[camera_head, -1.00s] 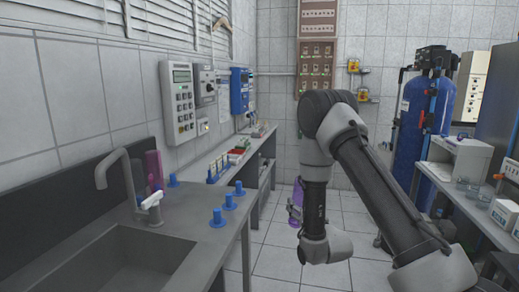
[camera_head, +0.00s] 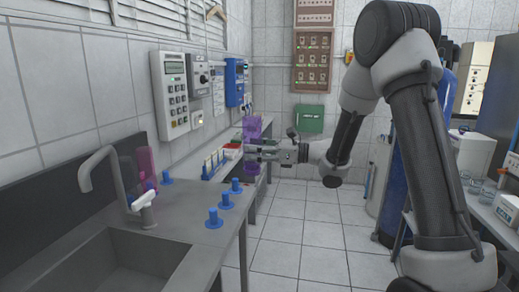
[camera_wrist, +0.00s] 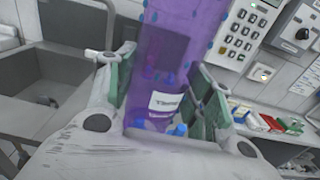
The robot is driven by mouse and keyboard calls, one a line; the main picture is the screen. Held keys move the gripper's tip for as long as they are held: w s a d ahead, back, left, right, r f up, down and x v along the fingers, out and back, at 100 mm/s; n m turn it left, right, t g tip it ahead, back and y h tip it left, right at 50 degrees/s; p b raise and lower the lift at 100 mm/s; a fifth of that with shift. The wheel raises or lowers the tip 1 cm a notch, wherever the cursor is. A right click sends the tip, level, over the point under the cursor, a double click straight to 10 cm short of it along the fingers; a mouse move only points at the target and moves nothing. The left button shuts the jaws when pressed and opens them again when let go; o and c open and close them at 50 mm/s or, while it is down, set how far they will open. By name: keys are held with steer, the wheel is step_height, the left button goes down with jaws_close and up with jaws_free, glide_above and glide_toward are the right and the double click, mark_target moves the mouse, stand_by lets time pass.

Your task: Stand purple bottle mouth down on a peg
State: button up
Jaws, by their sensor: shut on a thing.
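My gripper (camera_head: 262,151) is shut on the see-through purple bottle (camera_head: 252,130), held roughly upright beyond the right rear of the counter. In the wrist view the bottle (camera_wrist: 180,45) stands between the green-padded fingers (camera_wrist: 158,98), with a white label low on it. I cannot make out which end is its mouth. Blue pegs stand on the counter: a front one (camera_head: 213,219), a middle one (camera_head: 226,201) and a rear one (camera_head: 236,186) in a row, another by the wall (camera_head: 166,178). The bottle is apart from them. Blue peg tops show by the bottle's lower part in the wrist view.
A sink (camera_head: 115,260) with a tall faucet (camera_head: 112,180) is at the left. A pink bottle (camera_head: 146,161) stands behind it near the wall. Wall boxes (camera_head: 172,92) hang above the counter. A rear bench holds a red-and-white item (camera_head: 232,150). Open floor lies to the right.

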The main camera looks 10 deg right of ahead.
steer(key=w+a+f, duration=0.4)
steer(key=a+f, duration=0.2)
steer(key=a, duration=0.3)
steer(key=shift+a+f, duration=0.25)
stand_by(0.3)
steer(key=shift+s+d+f, duration=0.1)
steer(key=shift+d+f, duration=0.05)
steer(key=shift+f, duration=0.05)
stand_by(0.4)
steer(key=shift+f, duration=0.45)
stand_by(0.4)
steer(key=shift+f, duration=0.75)
steer(key=shift+f, duration=0.15)
steer(key=shift+f, duration=0.85)
steer(key=shift+f, duration=0.1)
